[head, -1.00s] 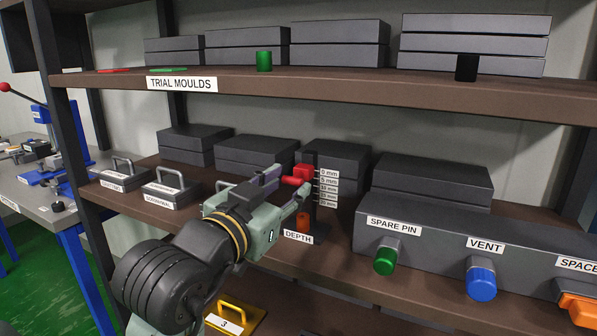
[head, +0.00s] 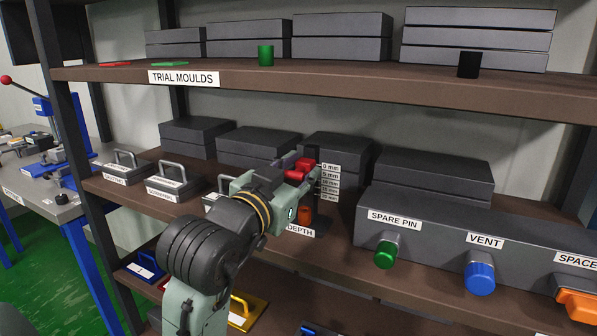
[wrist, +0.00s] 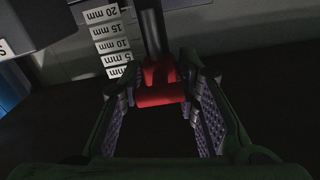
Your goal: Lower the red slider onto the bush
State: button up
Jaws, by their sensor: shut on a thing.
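The red slider (head: 303,165) is on the dark upright post of the depth gauge, near the top of its scale, around the 0 to 5 mm labels. My gripper (head: 302,174) is shut on the slider. In the wrist view the slider (wrist: 160,88) sits between the two fingertips, with the dark post (wrist: 151,35) beyond it. The orange bush (head: 304,214) stands below, near the foot of the post, with a clear gap under the slider. The bush is not visible in the wrist view.
The scale labels (head: 329,182) stand right beside the post. Dark blocks (head: 337,150) stand behind. The box with the SPARE PIN label (head: 394,218) is to the right; handled blocks (head: 175,180) are to the left.

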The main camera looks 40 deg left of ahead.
jog(key=shift+f+b, duration=1.25)
jog(key=shift+f, duration=0.4)
jog(key=shift+r, duration=0.1)
jog(key=o, duration=0.5)
jog(key=v, duration=1.2)
